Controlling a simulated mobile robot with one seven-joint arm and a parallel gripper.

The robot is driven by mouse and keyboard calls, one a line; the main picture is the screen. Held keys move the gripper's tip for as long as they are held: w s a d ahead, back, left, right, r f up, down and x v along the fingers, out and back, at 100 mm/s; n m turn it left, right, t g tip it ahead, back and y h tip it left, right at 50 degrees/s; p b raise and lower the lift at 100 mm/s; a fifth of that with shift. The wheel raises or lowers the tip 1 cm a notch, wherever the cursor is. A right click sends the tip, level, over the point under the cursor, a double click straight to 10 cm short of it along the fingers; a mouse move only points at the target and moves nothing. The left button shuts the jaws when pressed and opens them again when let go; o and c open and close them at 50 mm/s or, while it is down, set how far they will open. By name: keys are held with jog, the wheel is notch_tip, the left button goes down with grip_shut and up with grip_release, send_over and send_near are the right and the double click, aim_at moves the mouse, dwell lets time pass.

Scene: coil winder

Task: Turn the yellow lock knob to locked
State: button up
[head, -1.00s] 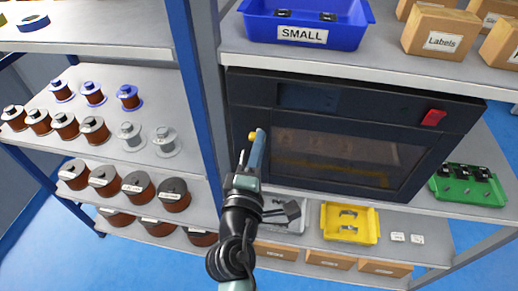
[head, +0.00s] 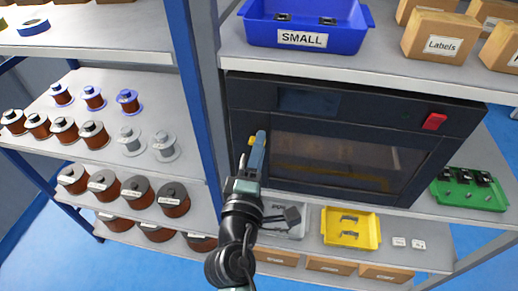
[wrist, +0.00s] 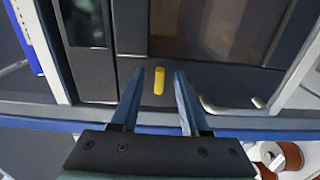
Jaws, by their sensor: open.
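The yellow lock knob (wrist: 159,80) is on the black front of the coil winder. In the wrist view it shows as a narrow yellow bar between and just beyond my open fingertips. My gripper (wrist: 159,74) is open with nothing between its jaws; a gap shows on both sides of the knob. In the head view the knob (head: 251,140) peeks out at the left of the machine's front, beside my gripper (head: 256,140), which partly hides it. The coil winder (head: 345,185) has a dark window and a red switch (head: 434,121).
The winder stands on a shelf between a blue post (head: 196,90) and the right side. A blue SMALL bin (head: 302,38) sits above. Several wire spools fill the left shelves.

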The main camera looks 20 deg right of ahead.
jog(key=b+v, duration=0.3)
jog(key=v, duration=1)
